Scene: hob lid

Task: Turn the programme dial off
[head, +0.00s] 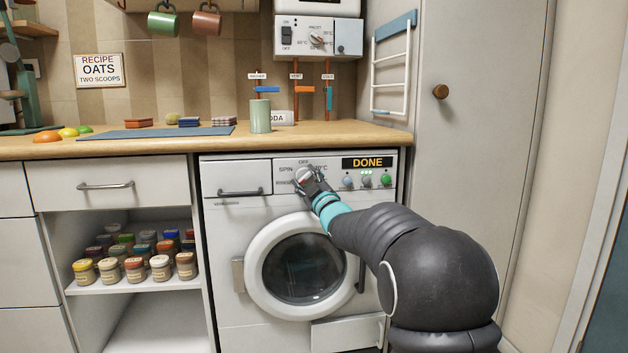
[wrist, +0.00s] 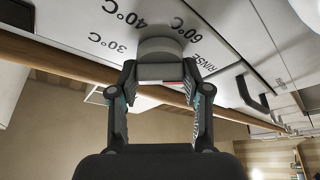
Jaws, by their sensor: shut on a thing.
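The programme dial (head: 300,174) is a round light knob on the washing machine's front panel. In the head view the word OFF is above it and SPIN to its left. My gripper (head: 312,184) is shut on the dial from the front right and covers part of it. In the wrist view my gripper (wrist: 160,73) has a finger on each side of the dial (wrist: 160,48). 30°C, 40°C, 60°C and RINSE are printed around it there. A small red mark shows near the fingertips. I cannot tell which setting the dial points to.
The washing machine's display (head: 367,162) reads DONE, above several small round buttons. The round door (head: 304,268) is closed below. A tall cabinet (head: 470,200) stands to the right.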

